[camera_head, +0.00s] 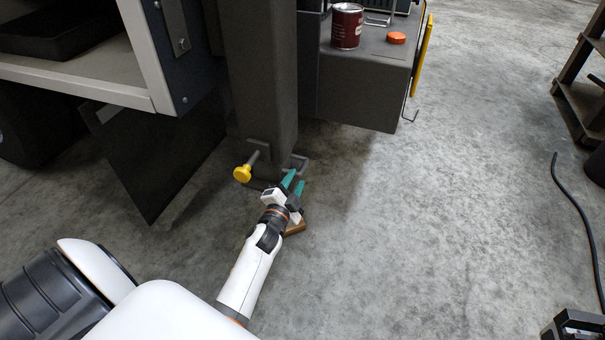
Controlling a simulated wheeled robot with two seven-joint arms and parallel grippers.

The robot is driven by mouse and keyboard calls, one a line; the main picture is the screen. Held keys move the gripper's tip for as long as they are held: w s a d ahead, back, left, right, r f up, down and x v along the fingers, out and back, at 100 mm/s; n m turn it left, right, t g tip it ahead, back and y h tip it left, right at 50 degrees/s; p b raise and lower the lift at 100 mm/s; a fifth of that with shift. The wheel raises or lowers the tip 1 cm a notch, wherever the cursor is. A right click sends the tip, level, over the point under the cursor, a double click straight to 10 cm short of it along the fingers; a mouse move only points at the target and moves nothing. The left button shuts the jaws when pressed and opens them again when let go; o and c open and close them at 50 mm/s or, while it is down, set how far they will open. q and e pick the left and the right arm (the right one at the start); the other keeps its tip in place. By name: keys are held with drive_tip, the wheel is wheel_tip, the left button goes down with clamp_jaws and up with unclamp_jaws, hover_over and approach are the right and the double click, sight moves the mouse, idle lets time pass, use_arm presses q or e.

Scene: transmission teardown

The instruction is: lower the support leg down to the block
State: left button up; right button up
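The support leg (262,85) is a thick dark grey upright column in the upper middle. A yellow-knobbed pin (242,174) sticks out near its lower end, and a small grey loop handle (298,162) is at its foot. My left gripper (296,178) is just below the handle, with its two teal fingers apart and nothing seen between them. Whether a finger touches the handle I cannot tell. A brown wooden block (295,229) lies on the floor, mostly hidden under my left gripper. A black part at the bottom right corner (575,325) looks like my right gripper; its fingers are not clear.
A grey housing (365,95) right of the leg carries a dark red can (347,27) and an orange cap (396,38). A light shelf unit (90,70) and dark panel (150,160) stand left. A black cable (575,205) lies right. The concrete floor between is clear.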

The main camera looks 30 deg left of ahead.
sight(301, 168)
use_arm(q)
drive_tip(key=b+x, duration=0.1)
drive_tip(key=x, duration=0.4)
drive_tip(key=shift+w, duration=0.35)
drive_tip(key=shift+f, duration=0.1)
clamp_jaws()
